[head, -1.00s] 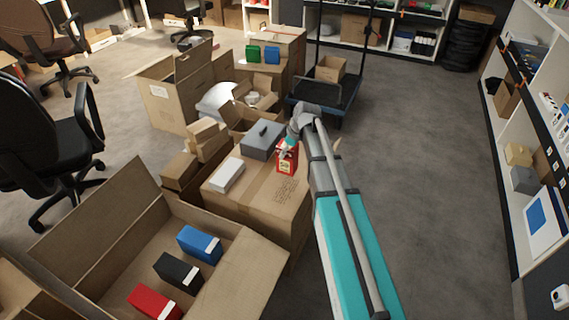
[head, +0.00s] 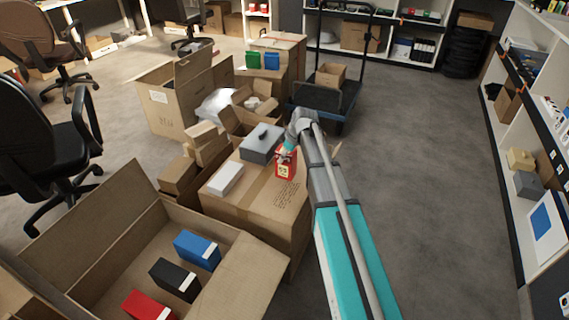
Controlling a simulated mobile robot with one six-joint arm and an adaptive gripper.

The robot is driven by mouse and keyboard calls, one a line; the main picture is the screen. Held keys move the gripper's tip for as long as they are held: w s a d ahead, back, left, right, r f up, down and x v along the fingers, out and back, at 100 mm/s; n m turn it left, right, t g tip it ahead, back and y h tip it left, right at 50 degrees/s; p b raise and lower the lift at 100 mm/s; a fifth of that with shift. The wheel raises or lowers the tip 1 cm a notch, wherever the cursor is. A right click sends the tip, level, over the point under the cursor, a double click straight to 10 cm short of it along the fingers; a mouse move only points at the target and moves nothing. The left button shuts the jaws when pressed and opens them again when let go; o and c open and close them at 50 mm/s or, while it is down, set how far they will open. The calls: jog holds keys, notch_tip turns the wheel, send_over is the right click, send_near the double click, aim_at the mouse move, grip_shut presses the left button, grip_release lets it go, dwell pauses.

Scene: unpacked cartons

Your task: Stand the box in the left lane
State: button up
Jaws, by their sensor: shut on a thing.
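A red box with a pale label (head: 286,169) is upright at the right part of a closed brown carton's top (head: 240,207). My gripper (head: 287,154) is at the upper part of this red box and shut on it. The fingers are small and partly hidden by my wrist. I cannot tell whether the box's bottom touches the carton. A grey case with a dark handle (head: 259,145) and a white box (head: 226,178) lie on the same carton, left of the red box. No marked lane can be made out.
An open carton (head: 108,225) in front holds a blue box (head: 196,250), a black box (head: 174,280) and a red box (head: 147,306). Behind are more cartons, with a green (head: 252,60) and a blue box (head: 272,61), and a trolley (head: 325,95). Floor at right is clear.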

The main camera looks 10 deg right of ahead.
jog(key=shift+f+b, duration=1.25)
jog(key=shift+f, duration=0.25)
jog(key=shift+f, duration=0.2)
jog(key=o, duration=1.1)
jog(key=shift+r, duration=0.1)
jog(key=shift+o, duration=0.2)
jog(key=shift+r, duration=0.2)
jog(key=p+v, duration=1.1)
jog(key=v, duration=0.1)
jog(key=shift+f, duration=0.1)
